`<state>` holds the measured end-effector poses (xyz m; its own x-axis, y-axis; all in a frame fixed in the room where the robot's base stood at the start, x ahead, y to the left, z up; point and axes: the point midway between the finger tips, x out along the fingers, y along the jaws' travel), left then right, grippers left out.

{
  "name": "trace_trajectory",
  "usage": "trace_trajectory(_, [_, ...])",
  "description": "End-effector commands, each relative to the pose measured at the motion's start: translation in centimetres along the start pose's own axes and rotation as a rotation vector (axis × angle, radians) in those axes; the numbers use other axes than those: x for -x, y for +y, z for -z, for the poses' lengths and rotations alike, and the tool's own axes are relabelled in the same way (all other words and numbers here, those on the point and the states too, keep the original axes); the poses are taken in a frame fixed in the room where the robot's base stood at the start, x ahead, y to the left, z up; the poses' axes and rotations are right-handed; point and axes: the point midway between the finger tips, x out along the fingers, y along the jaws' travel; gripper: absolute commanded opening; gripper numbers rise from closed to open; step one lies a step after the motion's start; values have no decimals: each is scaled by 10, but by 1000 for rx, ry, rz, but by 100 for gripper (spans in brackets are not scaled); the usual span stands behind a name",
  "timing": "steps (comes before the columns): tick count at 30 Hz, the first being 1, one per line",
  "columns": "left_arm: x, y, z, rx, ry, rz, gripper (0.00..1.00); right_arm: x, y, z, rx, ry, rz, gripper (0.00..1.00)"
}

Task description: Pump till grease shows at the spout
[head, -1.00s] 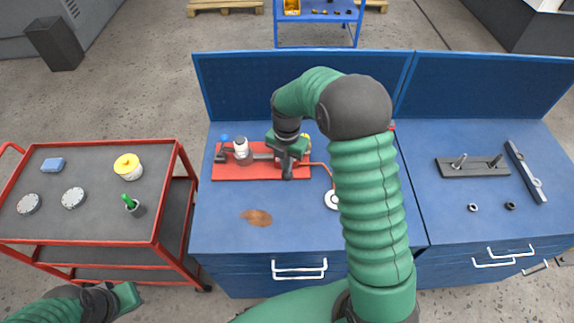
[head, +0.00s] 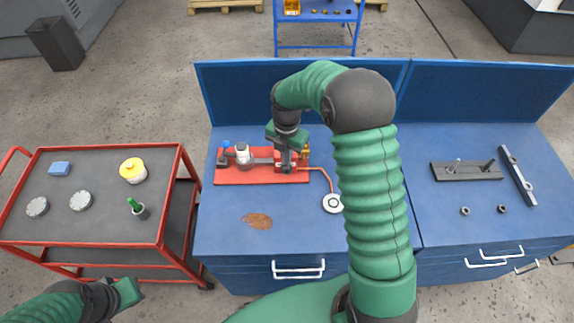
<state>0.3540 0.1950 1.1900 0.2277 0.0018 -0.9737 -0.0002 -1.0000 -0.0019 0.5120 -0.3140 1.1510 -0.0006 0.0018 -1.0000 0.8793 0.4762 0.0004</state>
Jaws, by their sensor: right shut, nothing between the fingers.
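I cannot make out grease there. My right gripper (head: 286,161) is shut and empty over the right part of the mechanism, and hides some of it; contact is unclear. My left gripper (head: 132,290) is low at the left, its fingers unclear.
A brown patch (head: 257,221) marks the bench front. A dark fixture (head: 466,172) sits on the right bench.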

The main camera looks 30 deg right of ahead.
Motion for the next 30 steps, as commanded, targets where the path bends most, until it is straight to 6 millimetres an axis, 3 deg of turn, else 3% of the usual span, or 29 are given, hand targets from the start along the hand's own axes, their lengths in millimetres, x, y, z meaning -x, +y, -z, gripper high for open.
trace_trajectory(11, [-2,0,-1,0,-1,0,0,-3,0,1,1,3,2,0])
trace_trajectory(30, [-34,0,-8,0,0,0,0,-60,-4,8,0,0,1,0])
